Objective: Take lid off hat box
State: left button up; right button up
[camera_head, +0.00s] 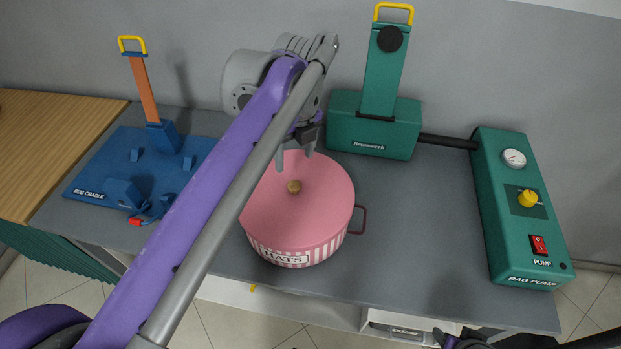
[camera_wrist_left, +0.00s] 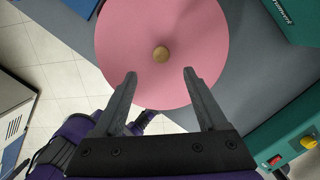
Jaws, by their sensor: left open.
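The pink hat box (camera_head: 292,238) stands upright on the grey counter. It has a striped wall, a "HATS" label and a handle on its right side. Its flat pink lid (camera_head: 318,200) is on the box, with a small round wooden knob (camera_head: 294,186) at the centre. My left gripper (camera_head: 296,160) is open and empty above the far part of the lid. In the left wrist view the knob (camera_wrist_left: 160,54) is ahead of the two spread fingers (camera_wrist_left: 160,76), between their lines and apart from them. My right gripper (camera_head: 462,338) shows only partly at the bottom edge.
A blue rug cradle (camera_head: 100,178) with an orange post stands on the left. A green Brunnwerk unit (camera_head: 345,128) stands behind the box, joined by a black pipe to the green bag pump (camera_head: 505,235) at right. The counter (camera_head: 420,240) between box and pump is clear.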

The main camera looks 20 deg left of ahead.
aim_at(294, 185)
pick_arm(q)
jog(key=f, duration=0.4)
jog(key=shift+s+a, duration=0.2)
jog(key=shift+a, duration=0.1)
jog(key=f, duration=0.3)
jog(key=w+f+b, duration=0.1)
jog(key=f, duration=0.2)
jog(key=shift+w+a+f, duration=0.1)
jog(key=shift+a+f, duration=0.05)
jog(key=shift+a, duration=0.05)
grip_shut()
